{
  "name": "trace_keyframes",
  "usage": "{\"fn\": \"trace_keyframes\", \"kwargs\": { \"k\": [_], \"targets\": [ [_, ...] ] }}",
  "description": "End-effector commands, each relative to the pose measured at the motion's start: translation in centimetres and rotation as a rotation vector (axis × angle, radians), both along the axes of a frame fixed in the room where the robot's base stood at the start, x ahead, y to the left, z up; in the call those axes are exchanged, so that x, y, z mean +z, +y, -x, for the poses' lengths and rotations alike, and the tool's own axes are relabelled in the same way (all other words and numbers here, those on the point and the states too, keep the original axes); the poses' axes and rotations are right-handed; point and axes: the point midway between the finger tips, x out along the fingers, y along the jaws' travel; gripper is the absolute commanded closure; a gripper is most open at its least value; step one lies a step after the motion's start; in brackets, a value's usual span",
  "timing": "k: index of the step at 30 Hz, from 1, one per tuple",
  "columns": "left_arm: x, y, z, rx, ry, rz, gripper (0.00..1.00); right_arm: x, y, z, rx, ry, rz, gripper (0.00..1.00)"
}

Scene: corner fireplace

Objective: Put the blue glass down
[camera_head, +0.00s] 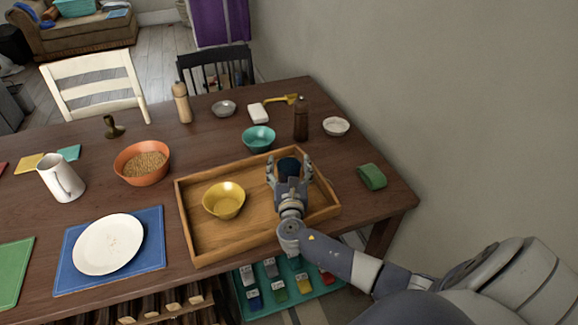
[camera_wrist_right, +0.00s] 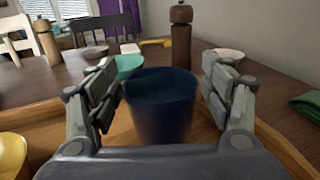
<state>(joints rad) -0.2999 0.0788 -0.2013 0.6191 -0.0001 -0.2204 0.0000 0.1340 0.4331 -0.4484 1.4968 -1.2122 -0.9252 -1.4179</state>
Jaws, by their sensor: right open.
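The blue glass (camera_head: 289,167) stands upright in the right part of the wooden tray (camera_head: 190,221) on the dark table. It also shows in the right wrist view (camera_wrist_right: 161,104), between the fingers. My right gripper (camera_head: 289,174) is open around the glass, with a finger on each side. In the wrist view (camera_wrist_right: 162,95) a gap shows between each finger and the glass. The lower part of the glass is hidden behind the gripper. My left gripper is not in view.
A yellow bowl (camera_head: 224,201) sits left of the glass in the tray. A teal bowl (camera_head: 258,139) and a brown pepper mill (camera_head: 301,119) stand behind the tray. A green cloth (camera_head: 372,177) lies to the right. Bare tabletop shows right of the tray.

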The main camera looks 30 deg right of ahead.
Motion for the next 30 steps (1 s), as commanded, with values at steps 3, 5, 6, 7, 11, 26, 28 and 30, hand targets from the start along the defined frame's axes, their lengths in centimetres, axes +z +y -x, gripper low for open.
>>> {"fn": "trace_keyframes", "kwargs": {
  "k": [3,5,6,7,11,26,28,30],
  "targets": [
    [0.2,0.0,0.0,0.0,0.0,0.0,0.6,0.3,0.0,0.0,0.0,0.0,0.0,0.27],
    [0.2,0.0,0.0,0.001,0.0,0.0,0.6,0.3,0.2,0.3,0.001,0.001,-0.001,0.27],
    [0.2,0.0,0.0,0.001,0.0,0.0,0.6,0.1,0.5,0.7,0.002,0.002,0.0,0.27],
    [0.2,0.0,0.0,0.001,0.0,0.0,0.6,0.1,0.7,1.1,0.002,0.002,-0.001,0.27],
    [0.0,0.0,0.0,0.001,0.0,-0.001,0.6,0.1,2.1,3.4,0.003,0.002,-0.002,0.27],
    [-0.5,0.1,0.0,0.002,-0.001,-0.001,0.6,0.3,6.2,10.1,0.001,-0.001,-0.001,0.27],
    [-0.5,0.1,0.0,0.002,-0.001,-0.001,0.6,0.3,6.3,10.3,0.001,-0.001,-0.001,0.27],
    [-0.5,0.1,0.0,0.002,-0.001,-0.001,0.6,0.3,6.3,10.3,0.001,-0.001,-0.001,0.27]
  ]
}}
